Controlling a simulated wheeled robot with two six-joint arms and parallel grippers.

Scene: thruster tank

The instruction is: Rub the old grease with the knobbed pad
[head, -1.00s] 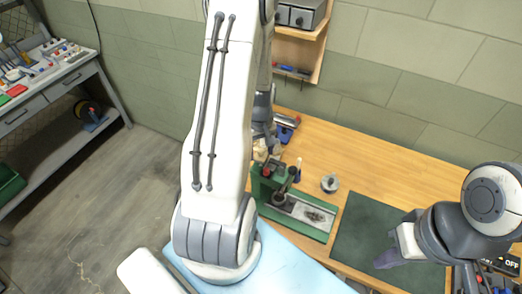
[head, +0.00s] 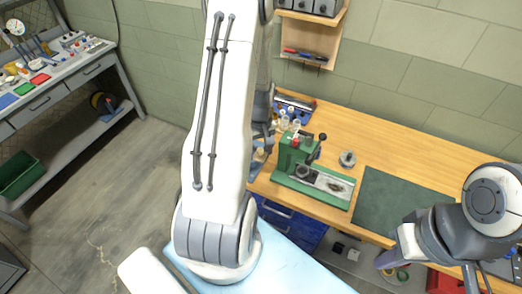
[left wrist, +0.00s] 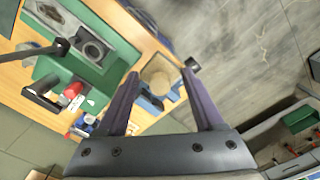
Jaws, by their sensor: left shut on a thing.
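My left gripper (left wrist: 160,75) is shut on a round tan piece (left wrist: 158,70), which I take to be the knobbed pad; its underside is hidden. In the head view this gripper (head: 260,140) is mostly hidden behind my left arm, left of the green fixture (head: 285,178). The fixture carries a grey plate (head: 318,181) with a dark smear of old grease (head: 335,187). The gripper is apart from the smear. My right gripper (head: 386,258) is in front of the table edge below the dark mat; its finger gap does not show clearly.
A round grey part with a knob (head: 347,159) stands behind the fixture on the wooden bench (head: 400,160). The dark green mat (head: 385,203) is bare. Blue drawers (head: 290,220) are under the bench. A grey tool bench (head: 60,90) stands at far left.

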